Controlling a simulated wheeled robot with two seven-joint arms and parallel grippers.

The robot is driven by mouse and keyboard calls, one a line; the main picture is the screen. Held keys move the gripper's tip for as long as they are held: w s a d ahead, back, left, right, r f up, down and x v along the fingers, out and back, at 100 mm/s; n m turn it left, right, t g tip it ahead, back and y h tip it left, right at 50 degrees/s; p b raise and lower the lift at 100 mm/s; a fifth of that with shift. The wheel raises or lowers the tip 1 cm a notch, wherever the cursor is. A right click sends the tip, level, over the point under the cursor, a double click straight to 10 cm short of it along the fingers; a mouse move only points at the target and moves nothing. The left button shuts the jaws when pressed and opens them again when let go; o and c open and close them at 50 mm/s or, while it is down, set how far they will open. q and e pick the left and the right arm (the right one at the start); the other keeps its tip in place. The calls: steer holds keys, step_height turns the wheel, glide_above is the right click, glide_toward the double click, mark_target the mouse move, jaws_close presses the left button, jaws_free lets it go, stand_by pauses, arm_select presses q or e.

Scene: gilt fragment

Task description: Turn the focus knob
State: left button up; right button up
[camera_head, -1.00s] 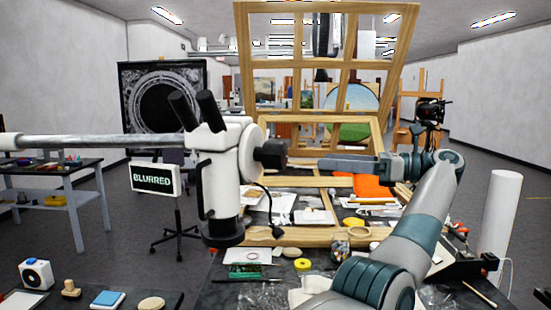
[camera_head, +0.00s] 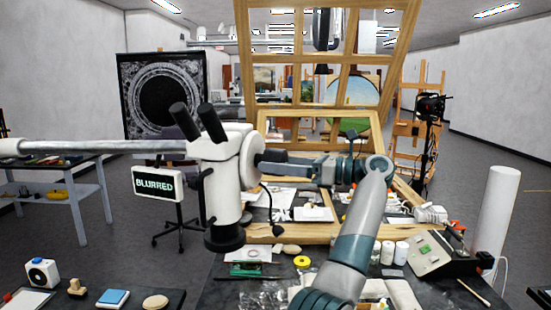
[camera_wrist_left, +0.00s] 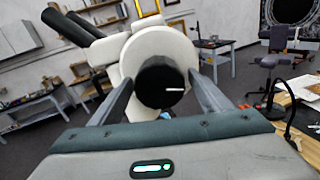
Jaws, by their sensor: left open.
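The white microscope (camera_head: 222,185) hangs on a grey horizontal arm, with two black eyepieces on top. Its round black focus knob (camera_wrist_left: 160,82), on the right side of the head, carries a white mark pointing right in the left wrist view. My left gripper (camera_head: 275,158) is open, with one finger on each side of the knob. In the left wrist view, the gripper (camera_wrist_left: 161,80) shows gaps between both fingers and the knob. In the head view the fingers largely cover the knob. A small sign (camera_head: 158,184) on the microscope reads "BLURRED". My right gripper is not in view.
A black cable (camera_head: 268,205) hangs below the knob. Jars, a yellow roll (camera_head: 302,261) and a control box (camera_head: 435,255) stand on the table.

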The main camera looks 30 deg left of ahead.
arm_select(q)
steer(key=shift+s+a, duration=0.15)
steer(key=shift+a, duration=0.25)
steer(key=c, duration=1.1)
steer(key=shift+o, duration=0.2)
steer(key=shift+f+m+b, duration=0.1)
steer(key=shift+m+b, duration=0.8)
steer(key=shift+m, duration=0.4)
steer(key=shift+m+b, duration=0.5)
steer(key=shift+m, duration=1.1)
